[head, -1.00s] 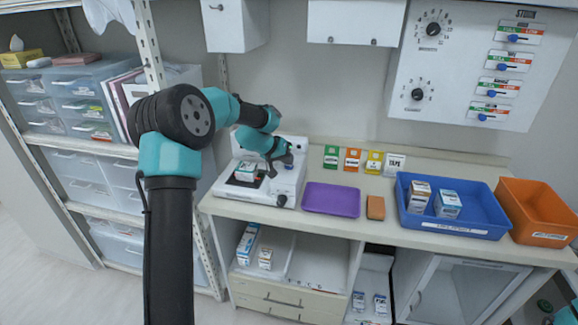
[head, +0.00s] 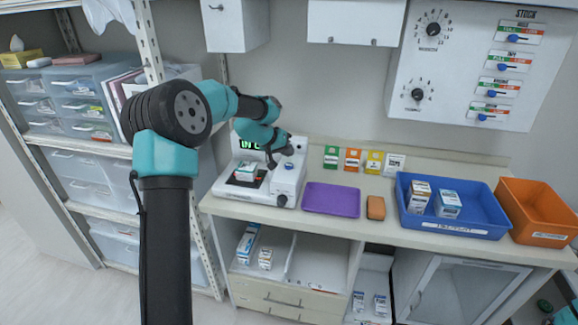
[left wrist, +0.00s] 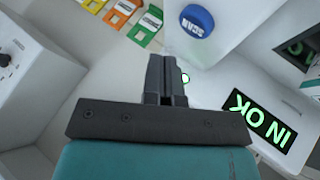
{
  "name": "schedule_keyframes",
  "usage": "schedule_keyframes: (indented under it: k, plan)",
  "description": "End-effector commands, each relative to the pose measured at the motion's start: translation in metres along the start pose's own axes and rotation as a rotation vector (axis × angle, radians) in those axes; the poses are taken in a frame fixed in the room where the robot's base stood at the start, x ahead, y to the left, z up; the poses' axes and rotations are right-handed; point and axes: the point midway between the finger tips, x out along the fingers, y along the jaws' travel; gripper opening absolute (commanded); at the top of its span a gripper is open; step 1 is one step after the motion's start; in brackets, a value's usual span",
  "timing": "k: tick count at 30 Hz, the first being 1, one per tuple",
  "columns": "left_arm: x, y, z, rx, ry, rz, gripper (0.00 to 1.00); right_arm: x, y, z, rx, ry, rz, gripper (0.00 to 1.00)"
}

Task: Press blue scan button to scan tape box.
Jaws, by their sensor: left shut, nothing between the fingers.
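The white scanner (head: 262,190) stands at the left end of the counter. The small tape box (head: 245,171) rests on its scanning plate. The blue scan button (head: 289,166) is on the scanner's right part; in the left wrist view the button (left wrist: 197,19) reads SCAN. My left gripper (head: 278,158) is shut and empty, above the scanner just left of the button and apart from it. Its shut fingers (left wrist: 167,72) also show in the left wrist view. A green-lit display (left wrist: 258,120) there reads "IN OK". My right gripper is not clearly in view.
A purple tray (head: 331,199) and a brown block (head: 376,208) lie right of the scanner. A blue bin (head: 455,226) with two boxes and an orange bin (head: 537,212) stand farther right. Coloured cards (head: 352,159) stand at the back.

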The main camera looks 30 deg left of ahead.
Motion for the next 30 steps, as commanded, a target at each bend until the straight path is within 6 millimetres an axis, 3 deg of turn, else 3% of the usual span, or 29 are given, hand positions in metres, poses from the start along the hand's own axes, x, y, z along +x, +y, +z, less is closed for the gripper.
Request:
schedule_keyframes:
  k: [13, 30]
  plan:
    - [-0.023, 0.016, -0.016, 0.001, 0.0, -0.001, 0.0, 0.0, 0.0, 0.0, 0.0, 0.0, 0.0, 0.43]
    - [-0.024, 0.017, -0.017, 0.001, 0.0, -0.001, 0.0, 0.0, 0.0, 0.0, 0.0, 0.0, 0.0, 0.43]
